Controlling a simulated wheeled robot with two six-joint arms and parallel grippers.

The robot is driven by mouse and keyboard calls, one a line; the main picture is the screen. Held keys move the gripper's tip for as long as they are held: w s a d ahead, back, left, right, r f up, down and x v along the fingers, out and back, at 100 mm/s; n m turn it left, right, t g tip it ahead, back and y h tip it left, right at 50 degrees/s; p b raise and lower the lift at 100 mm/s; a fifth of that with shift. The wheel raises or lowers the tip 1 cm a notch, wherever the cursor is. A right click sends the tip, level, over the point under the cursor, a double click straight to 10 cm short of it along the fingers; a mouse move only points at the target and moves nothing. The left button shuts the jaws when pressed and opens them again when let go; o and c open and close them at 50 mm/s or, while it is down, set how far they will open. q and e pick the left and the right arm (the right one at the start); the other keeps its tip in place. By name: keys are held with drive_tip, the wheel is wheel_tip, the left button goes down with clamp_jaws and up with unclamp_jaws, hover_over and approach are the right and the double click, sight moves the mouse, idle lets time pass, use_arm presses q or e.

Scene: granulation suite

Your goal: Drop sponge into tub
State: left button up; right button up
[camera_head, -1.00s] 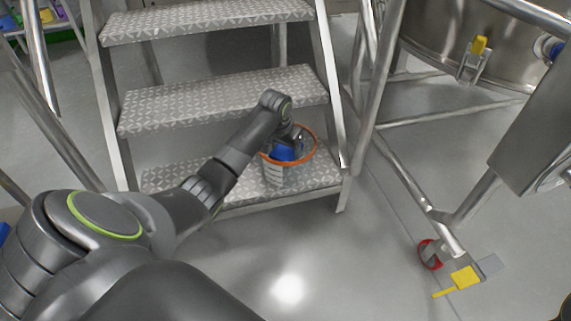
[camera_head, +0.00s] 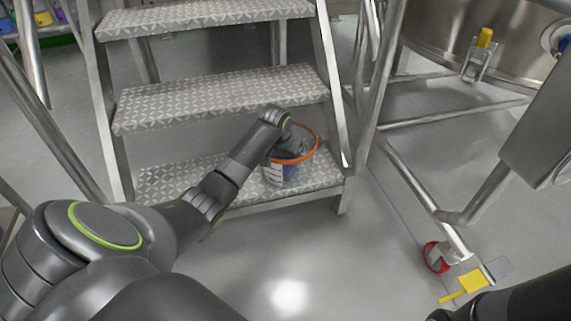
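The tub (camera_head: 274,175), a see-through bucket with an orange rim, stands on the lowest step of the metal stairs. My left arm reaches in from the left, and its gripper (camera_head: 291,151) is at the tub's mouth, mostly hidden by my wrist and the tub. I cannot see whether its fingers are open. A small blue patch (camera_head: 290,171), which may be the sponge, shows low inside the tub, below the rim. Whether the gripper touches it is hidden. Part of my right arm shows at the bottom right; its gripper is not visible.
The stairs' upper steps (camera_head: 220,95) and side rails surround the tub closely. Steel tank legs and a large vessel (camera_head: 440,40) stand at the right. A red-rimmed caster (camera_head: 436,257) and a yellow piece (camera_head: 472,281) are on the floor.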

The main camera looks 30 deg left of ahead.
use_arm(q)
drive_tip(key=shift+f, duration=0.15)
drive_tip(key=o, duration=1)
